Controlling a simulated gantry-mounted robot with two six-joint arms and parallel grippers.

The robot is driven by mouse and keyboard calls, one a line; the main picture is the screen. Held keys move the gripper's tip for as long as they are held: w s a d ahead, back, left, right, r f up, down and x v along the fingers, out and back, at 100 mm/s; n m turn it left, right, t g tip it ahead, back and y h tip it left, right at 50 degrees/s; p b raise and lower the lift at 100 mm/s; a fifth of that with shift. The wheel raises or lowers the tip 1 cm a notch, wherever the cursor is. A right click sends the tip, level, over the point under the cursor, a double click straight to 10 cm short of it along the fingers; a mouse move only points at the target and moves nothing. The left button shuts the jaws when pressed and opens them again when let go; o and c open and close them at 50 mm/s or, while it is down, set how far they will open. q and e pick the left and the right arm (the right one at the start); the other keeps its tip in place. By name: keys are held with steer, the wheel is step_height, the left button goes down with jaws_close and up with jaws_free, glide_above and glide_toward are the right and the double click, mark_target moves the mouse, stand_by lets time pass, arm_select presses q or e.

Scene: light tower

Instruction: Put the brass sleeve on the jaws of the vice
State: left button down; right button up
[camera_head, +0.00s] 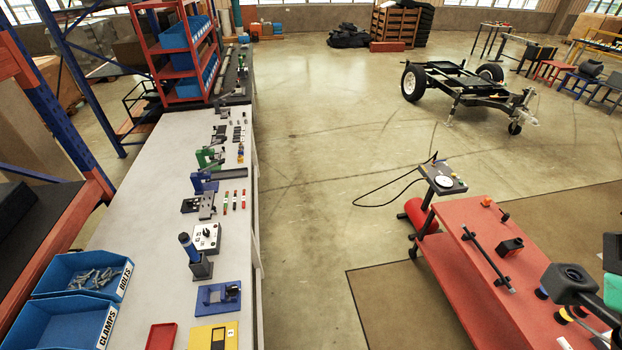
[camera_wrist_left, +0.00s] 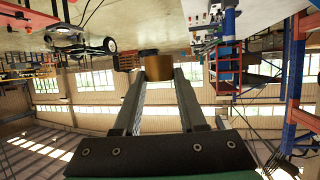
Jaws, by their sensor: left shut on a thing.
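A brass-coloured sleeve (camera_wrist_left: 158,67) is between the fingertips of my left gripper (camera_wrist_left: 159,76) in the left wrist view. The gripper is shut on it, and the sleeve is clear of any surface. The fingers hide part of its lower side.
The grey bench (camera_head: 146,215) carries a blue fixture (camera_head: 218,296), a control box (camera_head: 205,238) and blue bins (camera_head: 84,281). The floor between is open. A wheeled trailer (camera_head: 470,90) stands beyond.

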arm_select(q)
steer(key=r+p, duration=0.1)
steer(key=s+r+p, duration=0.1)
steer(key=r, duration=0.1)
steer(key=r+p, duration=0.1)
steer(key=r, duration=0.1)
steer(key=shift+s, duration=0.4)
arm_select(e)
step_height(320, 180, up, 5)
steer(key=shift+r, duration=0.2)
arm_select(q)
steer(key=shift+f, duration=0.15)
